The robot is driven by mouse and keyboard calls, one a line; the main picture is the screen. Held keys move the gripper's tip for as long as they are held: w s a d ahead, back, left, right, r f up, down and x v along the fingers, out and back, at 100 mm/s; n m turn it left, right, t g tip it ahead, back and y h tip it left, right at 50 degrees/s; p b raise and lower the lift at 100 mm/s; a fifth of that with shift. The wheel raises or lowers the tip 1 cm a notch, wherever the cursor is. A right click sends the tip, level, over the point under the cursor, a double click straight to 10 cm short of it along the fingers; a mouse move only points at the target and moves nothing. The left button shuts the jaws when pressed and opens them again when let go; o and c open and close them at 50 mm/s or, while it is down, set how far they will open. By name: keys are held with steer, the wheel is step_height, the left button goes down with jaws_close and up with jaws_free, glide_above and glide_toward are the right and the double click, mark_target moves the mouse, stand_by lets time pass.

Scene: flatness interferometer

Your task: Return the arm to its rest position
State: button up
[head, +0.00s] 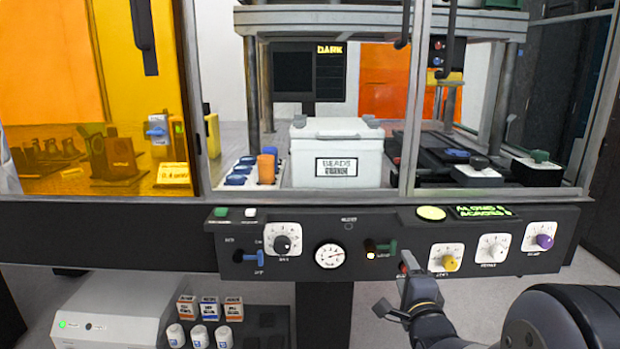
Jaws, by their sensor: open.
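My gripper (394,287) is in the lower right of the head view, in front of the dark control panel (190,262). Its two fingers are apart and nothing shows between them. The upper finger overlaps the panel's lower edge, close to a small red part (403,267); I cannot tell whether they touch. My arm reaches in from the bottom right corner, partly cut off by the frame edge.
Behind glass stands a white box (337,150). A grey unit (112,312) and small bottles (198,336) are low left.

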mark_target(395, 244)
steer(key=w, duration=0.9)
steer(key=shift+w+f+b, duration=0.15)
steer(key=shift+w+b, duration=0.05)
steer(key=shift+b, duration=0.2)
steer(key=shift+s+r+n+p, duration=0.2)
steer(key=shift+r+n+p, duration=0.3)
steer(key=shift+n, duration=0.3)
steer(key=shift+a+r+n, duration=0.1)
steer(key=shift+r+n, duration=0.15)
steer(key=shift+n, duration=0.45)
